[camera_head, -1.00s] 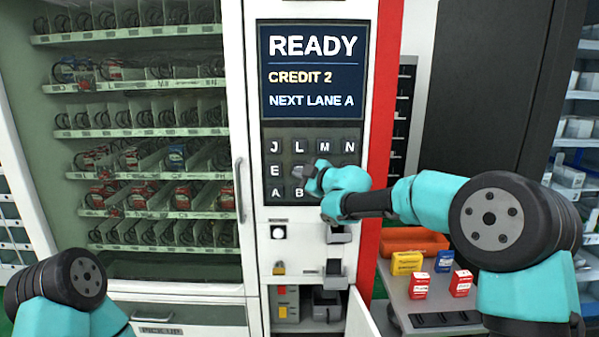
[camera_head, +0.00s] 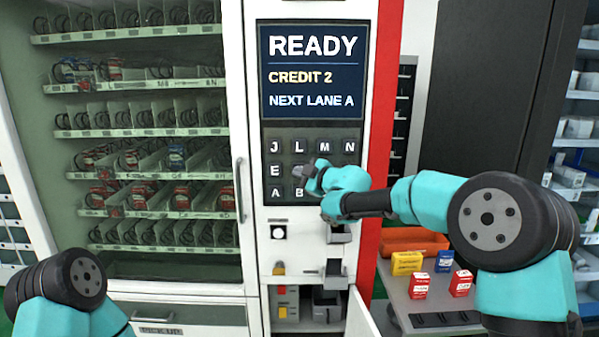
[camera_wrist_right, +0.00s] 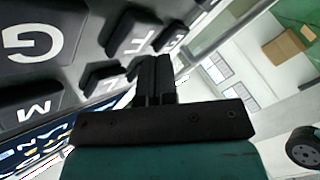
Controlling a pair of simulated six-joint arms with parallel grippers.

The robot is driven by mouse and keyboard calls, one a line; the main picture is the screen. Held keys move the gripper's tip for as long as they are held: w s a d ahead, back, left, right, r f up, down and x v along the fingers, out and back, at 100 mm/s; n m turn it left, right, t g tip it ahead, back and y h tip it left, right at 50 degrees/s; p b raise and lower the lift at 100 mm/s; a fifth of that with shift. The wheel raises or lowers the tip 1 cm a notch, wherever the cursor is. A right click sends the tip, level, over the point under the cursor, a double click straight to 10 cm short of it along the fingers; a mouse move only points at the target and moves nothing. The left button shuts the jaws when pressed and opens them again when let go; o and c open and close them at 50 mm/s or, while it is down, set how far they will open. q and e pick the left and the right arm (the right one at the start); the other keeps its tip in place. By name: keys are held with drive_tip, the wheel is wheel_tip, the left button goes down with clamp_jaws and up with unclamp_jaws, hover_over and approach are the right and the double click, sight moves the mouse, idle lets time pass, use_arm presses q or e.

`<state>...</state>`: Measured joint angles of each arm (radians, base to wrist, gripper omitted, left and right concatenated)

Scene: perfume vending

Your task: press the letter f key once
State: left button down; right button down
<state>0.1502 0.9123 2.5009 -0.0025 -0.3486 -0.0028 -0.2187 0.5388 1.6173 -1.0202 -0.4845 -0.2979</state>
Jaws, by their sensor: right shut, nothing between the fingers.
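The keypad (camera_head: 345,192) sits under the screen on the vending machine. In the head view my right gripper (camera_head: 299,171) is in front of the second key column, hiding the F key there. In the right wrist view the F key (camera_wrist_right: 130,38) shows its letter, just ahead and left of the shut, empty fingertips (camera_wrist_right: 157,62). Whether the tips touch a key cannot be told. The screen (camera_head: 313,72) reads READY, CREDIT 2, NEXT LANE A. My left gripper is out of view; only part of that arm shows at lower left.
Nearby keys include E (camera_head: 275,170), L (camera_head: 299,146) and B (camera_head: 298,191); the G key (camera_wrist_right: 30,40) is large in the wrist view. Small boxes and an orange tray (camera_head: 425,238) lie on a side surface at right. The machine door handle (camera_head: 240,190) is left of the keypad.

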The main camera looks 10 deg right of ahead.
drive_tip(key=shift+w, duration=0.3)
drive_tip(key=shift+w+d, duration=0.1)
drive_tip(key=shift+w, duration=0.35)
idle(0.8)
idle(0.4)
drive_tip(key=shift+s, duration=0.9)
drive_tip(key=s, duration=0.5)
drive_tip(key=shift+a, duration=0.35)
